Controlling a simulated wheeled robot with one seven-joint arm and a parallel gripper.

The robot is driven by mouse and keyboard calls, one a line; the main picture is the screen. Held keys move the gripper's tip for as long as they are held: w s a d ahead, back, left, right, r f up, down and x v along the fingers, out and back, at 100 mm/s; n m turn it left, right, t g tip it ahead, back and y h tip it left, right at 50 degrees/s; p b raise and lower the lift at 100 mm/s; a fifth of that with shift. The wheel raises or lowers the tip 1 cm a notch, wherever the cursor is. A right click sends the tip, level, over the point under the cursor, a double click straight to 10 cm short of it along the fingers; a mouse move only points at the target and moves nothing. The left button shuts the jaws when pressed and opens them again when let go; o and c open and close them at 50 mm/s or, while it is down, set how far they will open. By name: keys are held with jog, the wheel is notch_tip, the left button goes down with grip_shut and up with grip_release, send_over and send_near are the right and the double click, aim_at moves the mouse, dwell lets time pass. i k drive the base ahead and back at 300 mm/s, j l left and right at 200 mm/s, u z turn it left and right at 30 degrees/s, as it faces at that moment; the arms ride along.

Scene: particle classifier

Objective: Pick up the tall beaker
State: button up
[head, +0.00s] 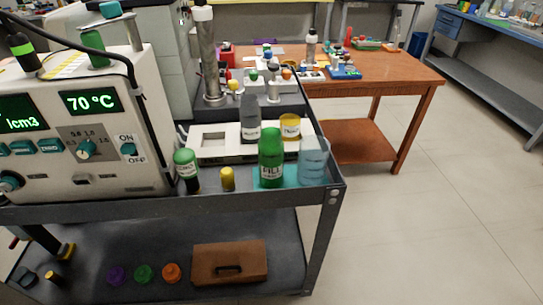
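A clear, bluish beaker (313,162) stands upright at the right front corner of the cart's upper shelf. It looks like the tall beaker, and no other clear beaker shows plainly nearby. A green bottle with a white label (271,157) stands close to its left, and a yellow labelled container (290,128) stands behind it. I cannot tell whether the beaker touches either of them. Its contents cannot be made out. My gripper is not in view.
The dark cart (330,189) holds a white instrument reading 70 °C (100,130), a grey bottle (250,118), a green-capped bottle (187,168) and a small yellow piece (228,179). A brown case (230,263) lies below. A wooden table (400,80) stands behind. Floor at right is clear.

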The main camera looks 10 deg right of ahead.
aim_at(314, 150)
jog(key=i+l+u, duration=0.3)
jog(key=l, duration=1)
jog(key=l+u, duration=0.35)
jog(key=l, duration=0.9)
jog(key=i+j, duration=0.2)
